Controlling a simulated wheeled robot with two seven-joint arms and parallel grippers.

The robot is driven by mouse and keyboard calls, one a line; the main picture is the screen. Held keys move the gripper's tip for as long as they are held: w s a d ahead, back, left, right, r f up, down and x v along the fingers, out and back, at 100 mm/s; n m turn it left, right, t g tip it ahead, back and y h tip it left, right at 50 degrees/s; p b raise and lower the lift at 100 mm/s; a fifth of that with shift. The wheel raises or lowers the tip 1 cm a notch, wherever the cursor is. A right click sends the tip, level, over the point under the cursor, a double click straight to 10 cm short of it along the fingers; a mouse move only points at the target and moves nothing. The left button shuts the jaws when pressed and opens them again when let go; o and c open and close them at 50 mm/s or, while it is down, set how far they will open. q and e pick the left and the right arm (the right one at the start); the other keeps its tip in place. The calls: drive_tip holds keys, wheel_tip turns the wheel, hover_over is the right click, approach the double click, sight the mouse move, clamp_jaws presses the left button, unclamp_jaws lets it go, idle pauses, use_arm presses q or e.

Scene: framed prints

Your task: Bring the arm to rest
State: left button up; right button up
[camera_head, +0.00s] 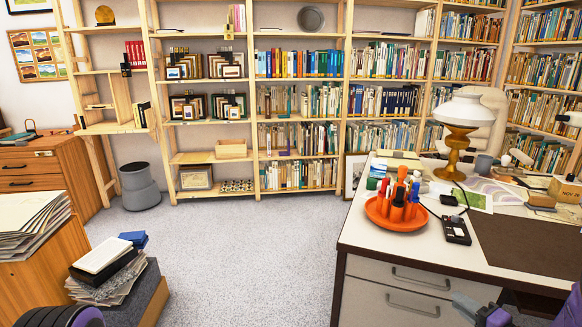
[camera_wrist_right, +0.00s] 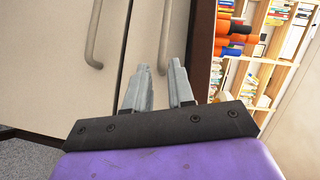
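My right gripper (camera_head: 478,308) shows at the bottom right of the head view, in front of the white desk drawers. In the right wrist view its two grey fingers (camera_wrist_right: 160,72) stand apart with a narrow gap and nothing between them. The drawer fronts lie behind the fingers. The purple part at the lower right of the head view is my right arm. A dark purple part of my left arm shows at the bottom left edge; its gripper is out of sight.
The desk (camera_head: 400,250) holds an orange tray (camera_head: 397,219) of bottles, a lamp (camera_head: 457,138) and papers. A wooden cabinet (camera_head: 40,258) and stacked books (camera_head: 105,268) stand at the left. A grey bin (camera_head: 139,186) stands before the shelves. The middle floor is clear.

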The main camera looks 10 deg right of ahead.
drive_tip(key=s+a+f+n+g+h+p, duration=0.4)
drive_tip(key=s+a+f+g+h+p, duration=0.25)
drive_tip(key=s+a+f, duration=0.4)
drive_tip(key=s+a+n+g+p, duration=0.1)
drive_tip(key=s+a+g+p, duration=0.1)
drive_tip(key=s+a, duration=0.3)
drive_tip(key=s+a+n+g+p, duration=0.1)
drive_tip(key=s+a+g, duration=0.3)
drive_tip(key=s, duration=1)
drive_tip(key=shift+s+a+r+p, duration=0.3)
drive_tip(key=shift+a+r+p, duration=0.1)
drive_tip(key=shift+p, duration=0.45)
drive_tip(key=shift+h, duration=0.25)
